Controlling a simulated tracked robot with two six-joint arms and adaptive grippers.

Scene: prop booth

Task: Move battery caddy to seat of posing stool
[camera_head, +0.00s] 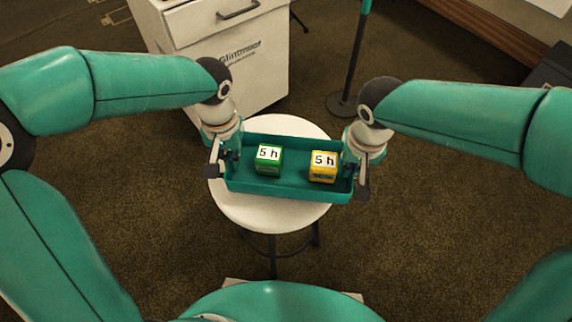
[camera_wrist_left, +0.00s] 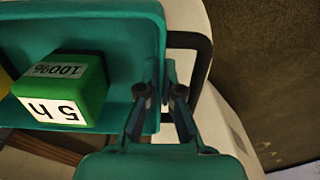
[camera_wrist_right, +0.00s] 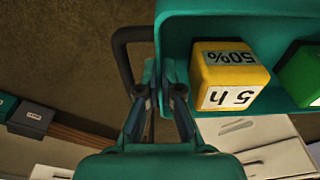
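The battery caddy (camera_head: 290,190) is a teal open tray with a dark handle at each end. It holds a green block (camera_head: 268,160) and a yellow block (camera_head: 323,168), both labelled "5 h". It is level over the round white seat of the posing stool (camera_head: 270,216), its right end reaching past the seat's edge; I cannot tell whether it touches the seat. My left gripper (camera_wrist_left: 163,68) is shut on the caddy's left end, by its handle (camera_wrist_left: 207,65). My right gripper (camera_wrist_right: 158,68) is shut on the right end, by the other handle (camera_wrist_right: 120,50).
A white drawer cabinet (camera_head: 225,60) stands behind the stool at the left. Dark boxes (camera_wrist_right: 32,118) show by the wall in the right wrist view.

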